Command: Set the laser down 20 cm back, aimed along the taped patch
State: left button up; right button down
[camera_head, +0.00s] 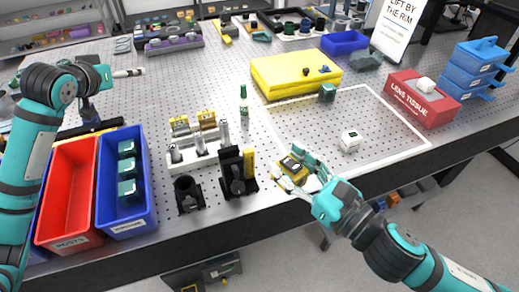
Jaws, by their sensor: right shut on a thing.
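My right gripper (303,170) comes in from the lower right and is shut on a small yellow-and-black block (289,167), which looks like the laser. The block is at the front edge of the perforated table; whether it touches the surface cannot be told. The taped patch (400,116) is a large white tape outline, beyond and to the right of the block. A white box (350,140) and a dark green block (327,92) stand inside or at the edge of the outline. My left arm stands at the far left; its fingers are not clear.
Black holders (237,172) and a white rack of posts (194,153) stand left of the right gripper. Red (70,190) and blue (126,180) bins are at left. A yellow case (295,73) lies behind the patch, and a red lens tissue box (424,98) at its right. The patch's middle is mostly clear.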

pick_arm(q)
jog(key=s+d+r+m+g+h, duration=0.1)
jog(key=s+d+r+h, duration=0.1)
jog(key=d, duration=0.6)
jog(key=s+d+r+m+g+h, duration=0.1)
jog(key=s+d+h, duration=0.15)
jog(key=d, duration=0.45)
pick_arm(e)
jog(key=shift+r, duration=0.1)
pick_arm(q)
jog(key=m+g, duration=0.6)
jog(key=m, duration=0.2)
send_near(288, 167)
jog(key=shift+h, duration=0.25)
jog(key=x, duration=1.1)
jog(key=shift+a, duration=0.15)
